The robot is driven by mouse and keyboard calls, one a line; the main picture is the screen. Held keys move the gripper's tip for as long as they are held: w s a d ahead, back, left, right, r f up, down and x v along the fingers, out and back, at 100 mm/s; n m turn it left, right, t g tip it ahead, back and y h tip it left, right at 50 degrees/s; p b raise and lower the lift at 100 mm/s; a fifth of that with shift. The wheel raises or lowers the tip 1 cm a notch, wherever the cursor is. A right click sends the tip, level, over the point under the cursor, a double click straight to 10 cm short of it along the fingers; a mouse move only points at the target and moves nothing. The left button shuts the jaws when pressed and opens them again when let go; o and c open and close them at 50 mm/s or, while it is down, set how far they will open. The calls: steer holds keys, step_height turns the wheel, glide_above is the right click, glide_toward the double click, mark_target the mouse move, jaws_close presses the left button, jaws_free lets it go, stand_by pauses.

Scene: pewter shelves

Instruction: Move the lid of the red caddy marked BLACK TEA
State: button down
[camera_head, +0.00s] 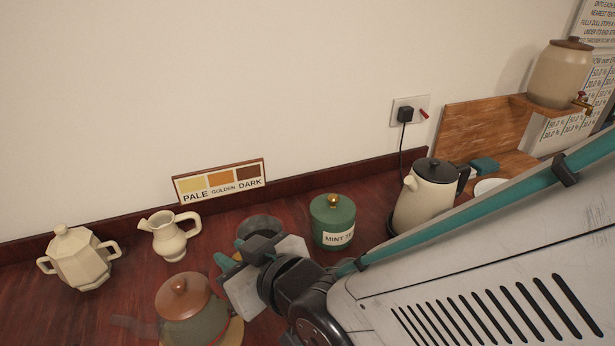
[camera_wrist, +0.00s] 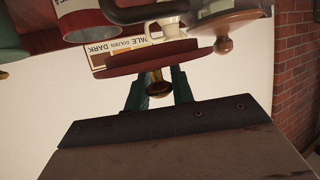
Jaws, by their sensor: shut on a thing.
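My gripper (camera_head: 232,258) is shut on the brass knob (camera_wrist: 157,84) of a dark red lid (camera_wrist: 140,61). In the wrist view, which is turned upside down, its teal fingers stand either side of the knob. A red caddy (camera_wrist: 78,8) with a pale label shows at the top left of the wrist view, apart from the lid, and appears open. Its label cannot be read. In the head view, a dark round shape (camera_head: 262,225) behind my gripper may be the caddy's open top; my gripper and arm hide the lid and much of that area.
A green MINT TEA caddy (camera_head: 333,222) and a cream kettle (camera_head: 427,195) stand right of my gripper. A brown-lidded pot (camera_head: 187,300) is close on the left. A cream jug (camera_head: 168,236) and sugar pot (camera_head: 78,258) stand farther left. A PALE/GOLDEN/DARK card (camera_head: 220,182) leans at the wall.

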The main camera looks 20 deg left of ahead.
steer(key=w+a+f, duration=0.2)
steer(key=w, duration=0.5)
steer(key=w+a+f, duration=0.3)
steer(key=w, duration=0.4)
steer(key=shift+f, duration=0.1)
steer(key=shift+f, duration=0.5)
steer(key=c, duration=1.2)
jaws_free()
steer(key=shift+r, duration=0.1)
